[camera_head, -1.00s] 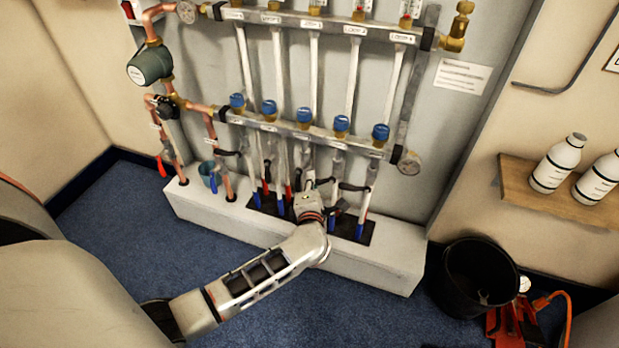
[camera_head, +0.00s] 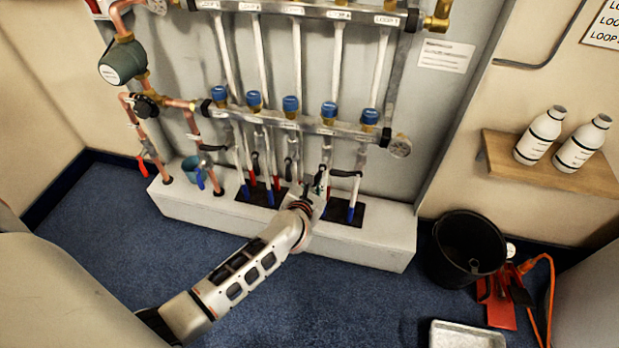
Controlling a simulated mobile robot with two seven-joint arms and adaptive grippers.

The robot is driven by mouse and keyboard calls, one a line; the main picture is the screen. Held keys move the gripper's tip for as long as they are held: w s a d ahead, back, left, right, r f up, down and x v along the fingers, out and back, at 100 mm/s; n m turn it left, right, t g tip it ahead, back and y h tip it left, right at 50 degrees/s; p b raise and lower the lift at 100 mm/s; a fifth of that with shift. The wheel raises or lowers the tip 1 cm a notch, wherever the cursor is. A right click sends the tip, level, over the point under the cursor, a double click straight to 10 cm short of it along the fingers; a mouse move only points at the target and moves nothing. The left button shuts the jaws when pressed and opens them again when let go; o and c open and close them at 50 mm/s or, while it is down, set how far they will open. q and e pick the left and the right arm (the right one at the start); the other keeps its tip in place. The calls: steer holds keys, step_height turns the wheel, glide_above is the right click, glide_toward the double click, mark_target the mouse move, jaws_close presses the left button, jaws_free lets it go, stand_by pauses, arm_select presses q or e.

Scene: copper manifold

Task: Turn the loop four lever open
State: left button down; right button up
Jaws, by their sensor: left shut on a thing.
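The copper manifold's lower bar (camera_head: 300,124) carries a row of blue-capped valves, with white pipes and small black levers below. The loop four lever (camera_head: 320,178) is a small dark handle below the fourth blue cap (camera_head: 329,109) from the left. My left gripper (camera_head: 318,187) reaches up to it from the floor side and is shut on it. The gripper's fingers hide part of the lever, so its exact angle is hard to tell. A neighbouring black lever (camera_head: 346,173) to the right lies roughly crosswise. My right gripper is out of view.
A white plinth (camera_head: 370,247) runs under the pipes. A black bucket (camera_head: 468,245), a red tool (camera_head: 500,300) and a metal tray (camera_head: 467,336) are on the floor at right. A shelf (camera_head: 545,165) holds two white bottles.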

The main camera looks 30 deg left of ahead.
arm_select(q)
steer(key=shift+w+d+f+n+h, duration=0.1)
steer(key=shift+d+f+n+h, duration=0.1)
steer(key=shift+d+n+h, duration=0.4)
steer(key=shift+n+h, duration=0.1)
steer(key=shift+n, duration=0.1)
steer(key=shift+w+d+n+t+b, duration=0.15)
steer(key=shift+d+n+t+b, duration=0.15)
steer(key=shift+n, duration=0.1)
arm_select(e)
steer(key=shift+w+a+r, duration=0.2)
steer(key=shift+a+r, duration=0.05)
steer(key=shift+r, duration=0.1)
arm_select(q)
steer(key=c, duration=2)
jaws_free()
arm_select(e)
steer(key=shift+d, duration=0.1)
arm_select(q)
steer(key=v, duration=1.2)
steer(key=shift+a+r, duration=0.1)
